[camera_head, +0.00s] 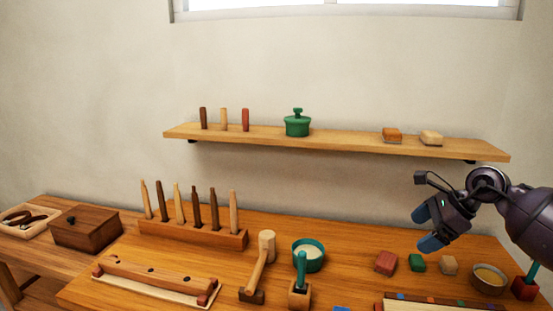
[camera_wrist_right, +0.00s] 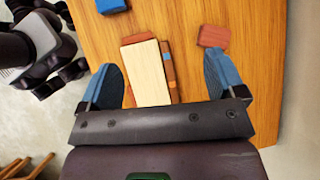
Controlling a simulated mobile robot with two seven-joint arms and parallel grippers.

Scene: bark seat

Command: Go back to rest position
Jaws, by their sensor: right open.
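My right gripper (camera_head: 430,228) is open and empty, raised at the right of the head view above the table, its blue fingers pointing down and left. In the right wrist view the open fingers (camera_wrist_right: 164,78) stand either side of a pale wooden block (camera_wrist_right: 150,72), which appears below them and not gripped.
The wooden table (camera_head: 345,284) holds a peg rack (camera_head: 195,235), a mallet (camera_head: 258,262), a teal bowl (camera_head: 309,262), small blocks and a metal bowl (camera_head: 489,281) below my right gripper. A wall shelf (camera_head: 345,139) carries a green pot (camera_head: 297,126). Air between shelf and table is clear left of my arm.

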